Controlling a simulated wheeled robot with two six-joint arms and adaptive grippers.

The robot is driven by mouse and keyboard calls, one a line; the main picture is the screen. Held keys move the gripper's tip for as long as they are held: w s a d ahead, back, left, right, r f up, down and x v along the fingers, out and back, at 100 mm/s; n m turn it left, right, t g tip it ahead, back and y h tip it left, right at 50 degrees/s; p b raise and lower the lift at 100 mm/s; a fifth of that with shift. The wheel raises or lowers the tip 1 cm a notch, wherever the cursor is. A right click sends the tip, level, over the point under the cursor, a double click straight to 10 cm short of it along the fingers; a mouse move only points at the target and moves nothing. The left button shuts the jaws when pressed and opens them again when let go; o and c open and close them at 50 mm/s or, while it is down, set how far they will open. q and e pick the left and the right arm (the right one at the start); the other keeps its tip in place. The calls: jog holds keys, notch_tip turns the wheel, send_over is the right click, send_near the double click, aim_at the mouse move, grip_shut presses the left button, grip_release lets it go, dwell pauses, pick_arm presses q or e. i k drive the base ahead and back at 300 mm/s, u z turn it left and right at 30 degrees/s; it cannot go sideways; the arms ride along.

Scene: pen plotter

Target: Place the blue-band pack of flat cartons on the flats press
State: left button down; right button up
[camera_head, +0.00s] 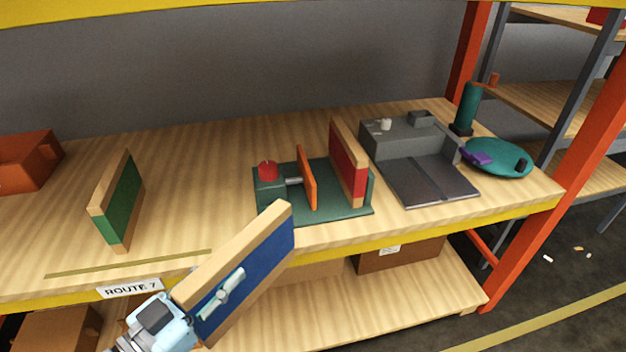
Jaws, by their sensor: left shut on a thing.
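The blue-band pack of flat cartons (255,262) is a tan slab with a blue face, tilted in front of the shelf's front edge. My left gripper (220,293) is shut on it at its lower left part. What looks like the flats press (330,209) is a dark green base with a red knob and an upright orange plate (307,178). A red-band pack (349,165) stands upright at the base's right end. The held pack is in front of and below the press, apart from it in depth as far as I can tell. My right gripper is out of view.
A green-band pack (124,199) stands at the left on the wooden shelf (200,165). A grey tray-like machine (425,172) is right of the press, then a teal disc (508,162). An orange-red box (22,160) is far left. An orange post (540,180) bounds the right.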

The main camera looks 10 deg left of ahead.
aim_at(323, 184)
jog(key=u, duration=0.05)
jog(key=k, duration=1.2)
jog(key=z, duration=0.75)
jog(key=i, duration=0.65)
jog(key=z, duration=1)
jog(key=i, duration=0.85)
jog(key=u, duration=0.8)
jog(key=i, duration=0.8)
jog(key=u, duration=0.95)
